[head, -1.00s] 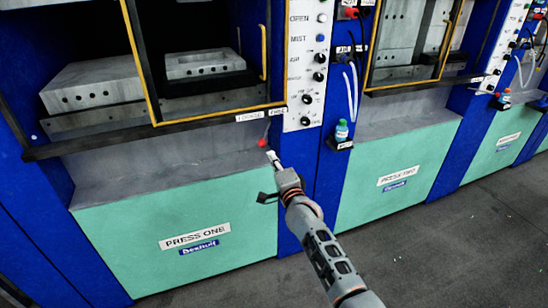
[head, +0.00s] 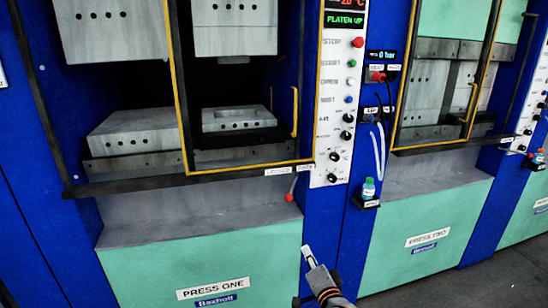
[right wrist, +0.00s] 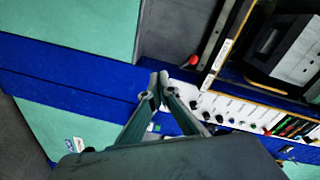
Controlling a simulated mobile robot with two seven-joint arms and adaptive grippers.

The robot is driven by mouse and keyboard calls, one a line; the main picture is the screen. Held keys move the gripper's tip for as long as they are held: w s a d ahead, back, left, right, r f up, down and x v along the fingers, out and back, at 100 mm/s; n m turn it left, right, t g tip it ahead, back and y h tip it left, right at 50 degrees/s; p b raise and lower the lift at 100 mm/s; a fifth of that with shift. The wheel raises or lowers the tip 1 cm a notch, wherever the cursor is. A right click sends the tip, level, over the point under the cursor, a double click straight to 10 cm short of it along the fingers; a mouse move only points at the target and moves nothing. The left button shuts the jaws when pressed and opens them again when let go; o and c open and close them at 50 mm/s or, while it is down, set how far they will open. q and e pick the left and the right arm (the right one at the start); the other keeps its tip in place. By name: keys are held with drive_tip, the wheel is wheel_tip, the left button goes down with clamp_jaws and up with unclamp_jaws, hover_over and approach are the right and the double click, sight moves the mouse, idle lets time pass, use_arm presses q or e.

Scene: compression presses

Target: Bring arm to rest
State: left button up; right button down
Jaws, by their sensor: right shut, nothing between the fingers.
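My right gripper (head: 307,252) shows at the bottom of the head view, in front of the blue post between press one and press two. It is shut and empty, and its fingertips meet in the right wrist view (right wrist: 158,80). Press one (head: 210,292) stands at the left with its teal front panel and name label. The red-knobbed lever (head: 290,196) of press one hangs above and left of the gripper, apart from it. My left gripper does not show.
The control panel (head: 337,100) of press one reads PLATEN UP. A small bottle (head: 368,188) stands on a ledge right of the post. Press two (head: 428,240) stands to the right. A yellow-edged guard frame (head: 180,90) crosses press one's opening. Dark floor shows at the lower right.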

drive_tip(key=s+d+f+n+g, duration=0.2)
drive_tip(key=s+d+f+n, duration=0.15)
drive_tip(key=s+f, duration=0.45)
drive_tip(key=s+d+f+n+g, duration=0.1)
drive_tip(key=s+d+f+n, duration=0.4)
drive_tip(key=s, duration=0.6)
drive_tip(key=s+f+n+g, duration=0.1)
drive_tip(key=s+f+n, duration=0.1)
drive_tip(key=s, duration=0.8)
drive_tip(key=s+d+f+n+g+h, duration=0.1)
drive_tip(key=s+f+n+g, duration=0.1)
drive_tip(key=s, duration=0.8)
drive_tip(key=shift+f+n, duration=0.85)
drive_tip(key=shift+n, duration=0.1)
drive_tip(key=shift+d, duration=0.15)
